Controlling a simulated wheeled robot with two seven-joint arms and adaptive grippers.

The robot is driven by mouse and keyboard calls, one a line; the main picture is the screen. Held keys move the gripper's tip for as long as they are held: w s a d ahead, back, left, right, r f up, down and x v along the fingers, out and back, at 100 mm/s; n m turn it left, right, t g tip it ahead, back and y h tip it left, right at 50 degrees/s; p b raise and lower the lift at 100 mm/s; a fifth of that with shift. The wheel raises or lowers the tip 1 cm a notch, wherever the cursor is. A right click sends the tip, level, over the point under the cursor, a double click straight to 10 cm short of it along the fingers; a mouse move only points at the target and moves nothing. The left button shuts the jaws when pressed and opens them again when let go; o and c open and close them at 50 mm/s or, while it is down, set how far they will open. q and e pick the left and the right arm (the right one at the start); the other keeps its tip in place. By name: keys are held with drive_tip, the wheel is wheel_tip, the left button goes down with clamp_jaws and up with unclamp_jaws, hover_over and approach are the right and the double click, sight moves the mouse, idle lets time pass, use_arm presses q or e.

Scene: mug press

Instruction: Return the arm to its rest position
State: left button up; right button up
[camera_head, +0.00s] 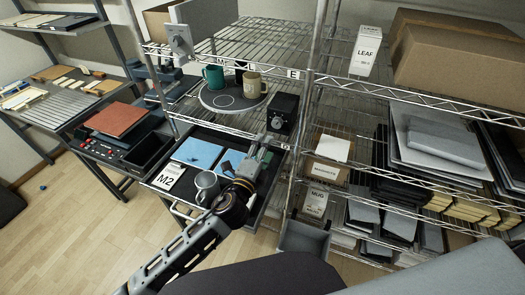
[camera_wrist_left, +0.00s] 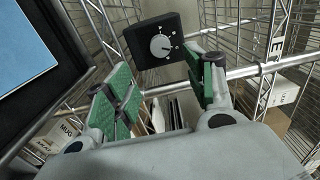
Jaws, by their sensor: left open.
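My left arm comes in from the lower left of the head view. Its gripper (camera_head: 266,142) is in front of the wire rack, just below and left of a black box with a dial (camera_head: 283,113). In the left wrist view the gripper (camera_wrist_left: 163,88) is open, its two green-padded fingers apart with nothing between them. The dial box (camera_wrist_left: 152,42) shows beyond the fingertips there, apart from them. My right gripper is not in view.
A green mug (camera_head: 213,77) and a tan mug (camera_head: 252,83) stand on a round grey plate (camera_head: 222,108) on the rack. A grey mug (camera_head: 207,187) stands below, beside my forearm, near a blue sheet (camera_head: 197,153). Wire posts flank the gripper. Floor (camera_head: 85,225) at left is mostly clear.

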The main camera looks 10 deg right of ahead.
use_arm(q)
drive_tip(key=shift+s+a, duration=0.25)
drive_tip(key=shift+s, duration=0.15)
drive_tip(key=shift+a, duration=0.1)
idle(0.3)
